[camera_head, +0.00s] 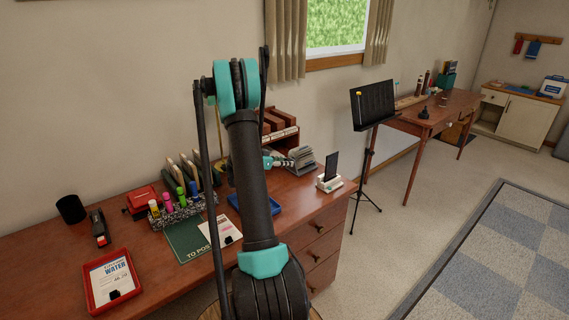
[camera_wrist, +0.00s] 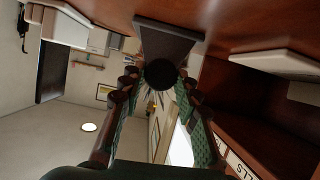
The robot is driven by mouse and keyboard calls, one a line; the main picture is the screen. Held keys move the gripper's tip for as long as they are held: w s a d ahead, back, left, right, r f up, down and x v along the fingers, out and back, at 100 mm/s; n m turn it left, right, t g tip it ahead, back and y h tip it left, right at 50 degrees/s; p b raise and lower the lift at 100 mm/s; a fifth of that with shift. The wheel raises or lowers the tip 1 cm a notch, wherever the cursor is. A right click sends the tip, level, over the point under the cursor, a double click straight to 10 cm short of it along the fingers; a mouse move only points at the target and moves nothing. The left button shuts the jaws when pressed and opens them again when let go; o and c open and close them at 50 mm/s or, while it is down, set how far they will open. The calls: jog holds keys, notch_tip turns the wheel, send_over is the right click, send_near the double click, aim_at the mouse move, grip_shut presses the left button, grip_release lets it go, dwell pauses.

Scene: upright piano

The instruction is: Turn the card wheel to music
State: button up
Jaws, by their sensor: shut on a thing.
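The card wheel (camera_head: 301,160), a rotary file with a fan of grey cards, stands near the back right of the wooden desk. My gripper (camera_head: 284,162) is at its left side, partly hidden behind my own arm. In the wrist view the two fingers of my gripper (camera_wrist: 159,80) close in on a dark round knob (camera_wrist: 160,74) at the side of the wheel. The fingers are shut on this knob. A grey part of the card wheel (camera_wrist: 168,38) shows behind the knob. Which card is at the front cannot be read.
A phone on a white stand (camera_head: 329,182) stands just right of the wheel. A wooden shelf (camera_head: 283,127) is behind it. A blue tray (camera_head: 233,203), a marker holder (camera_head: 176,211) and a red tray (camera_head: 88,297) are to the left. A music stand (camera_head: 372,104) stands right of the desk.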

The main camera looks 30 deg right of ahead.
jog(key=shift+w+n+g, duration=0.2)
jog(key=shift+n+g, duration=0.6)
jog(key=shift+n, duration=0.4)
jog(key=n+g, duration=0.1)
jog(key=n+h, duration=0.1)
jog(key=shift+w+f+n+g, duration=0.15)
jog(key=shift+n+g, duration=0.15)
jog(key=shift+g, duration=0.1)
jog(key=n+g, duration=0.1)
jog(key=n, duration=0.1)
jog(key=n+g+h, duration=0.1)
jog(key=n, duration=0.1)
jog(key=shift+w+f+n, duration=0.1)
jog(key=shift+f+n, duration=0.1)
jog(key=shift+n, duration=0.1)
jog(key=shift+a, duration=0.1)
jog(key=o, duration=1.1)
jog(key=shift+o, duration=0.2)
notch_tip(320, 180, up, 10)
